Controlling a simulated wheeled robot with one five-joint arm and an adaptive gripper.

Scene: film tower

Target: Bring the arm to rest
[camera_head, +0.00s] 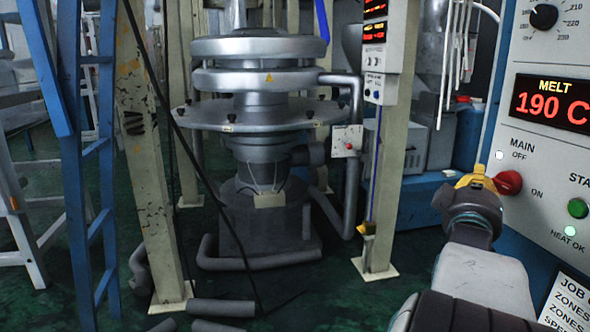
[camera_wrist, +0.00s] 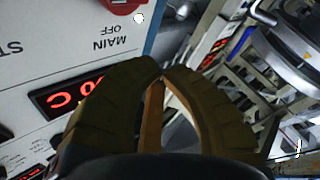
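My gripper (camera_head: 478,180) is at the end of my arm, at the right in the head view, beside the control panel (camera_head: 535,205). It is close to the red MAIN switch (camera_head: 508,182); in the head view its yellow fingers overlap the switch's left side. In the wrist view my gripper's two dark fingers (camera_wrist: 160,72) curve together and their tips meet, with no object seen between them. The red switch also shows in the wrist view (camera_wrist: 122,4), at the top edge and apart from the fingertips. That view shows the panel upside down.
The panel has a MELT display (camera_head: 550,104) reading 190 C and a green button (camera_head: 577,208). A metal tower machine (camera_head: 250,110) stands behind between cream posts (camera_head: 150,180). A blue ladder (camera_head: 75,160) stands at left. Pipes (camera_head: 222,307) and a dark cable lie on the green floor.

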